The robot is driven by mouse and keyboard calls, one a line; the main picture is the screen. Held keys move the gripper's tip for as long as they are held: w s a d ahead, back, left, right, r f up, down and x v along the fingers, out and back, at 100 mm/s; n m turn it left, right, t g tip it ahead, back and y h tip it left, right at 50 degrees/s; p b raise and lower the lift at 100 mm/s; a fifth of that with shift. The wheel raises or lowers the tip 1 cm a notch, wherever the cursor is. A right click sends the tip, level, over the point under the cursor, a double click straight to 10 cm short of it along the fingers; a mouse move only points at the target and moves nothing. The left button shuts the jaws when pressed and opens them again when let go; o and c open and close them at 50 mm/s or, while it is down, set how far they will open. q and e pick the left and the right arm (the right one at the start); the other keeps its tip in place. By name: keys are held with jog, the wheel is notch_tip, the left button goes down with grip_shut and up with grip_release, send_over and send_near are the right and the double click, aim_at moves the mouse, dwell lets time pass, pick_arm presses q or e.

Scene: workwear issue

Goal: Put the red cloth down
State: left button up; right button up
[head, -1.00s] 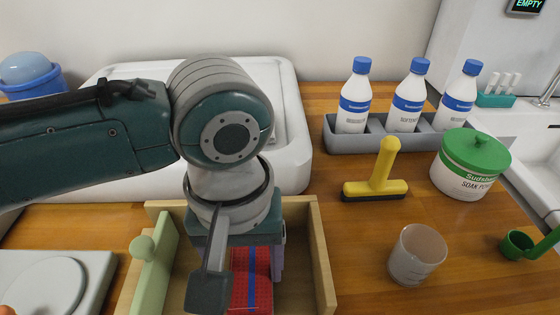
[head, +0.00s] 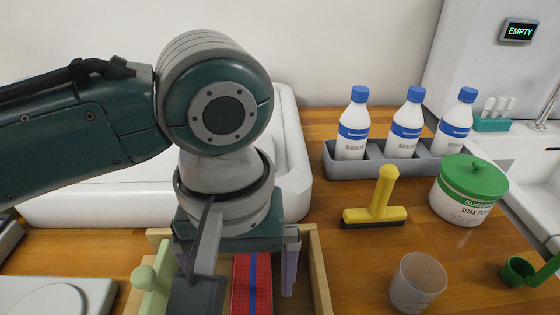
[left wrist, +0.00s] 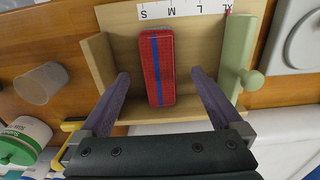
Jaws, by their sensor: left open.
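The red cloth (head: 252,285) is folded into a narrow block with a blue stripe. It lies in a shallow wooden tray (head: 318,270), partly hidden by my arm in the head view. The left wrist view shows the cloth (left wrist: 160,50) whole, flat on the tray floor near a scale marked S, M, L, XL (left wrist: 185,9). My left gripper (left wrist: 160,75) is open above the cloth, with one purple finger off each long side and a gap on both. In the head view the left gripper (head: 238,283) hangs over the tray. My right gripper is not in view.
A green slider with a knob (head: 156,275) stands at the tray's left side. To the right are a yellow squeegee (head: 380,200), a clear cup (head: 416,282), a soap tub (head: 468,195) and bottles in a grey rack (head: 335,165). A white basin (head: 290,150) lies behind.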

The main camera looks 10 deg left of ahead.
aim_at(248, 304)
pick_arm(q)
notch_tip(248, 304, up, 8)
jog(key=s+d+f+m+t+h, duration=0.1)
jog(key=s+d+f+m+h, duration=0.2)
jog(key=s, duration=0.2)
jog(key=s+a+f+m+t+y, duration=0.1)
jog(key=s+a+m+t+y, duration=0.1)
jog(key=s+a, duration=0.5)
jog(key=a, duration=0.5)
jog(key=shift+a+f+t+y+p, duration=0.2)
jog(key=shift+f+t+y+p, duration=0.1)
jog(key=shift+y+p, duration=0.1)
jog(key=shift+s, duration=0.15)
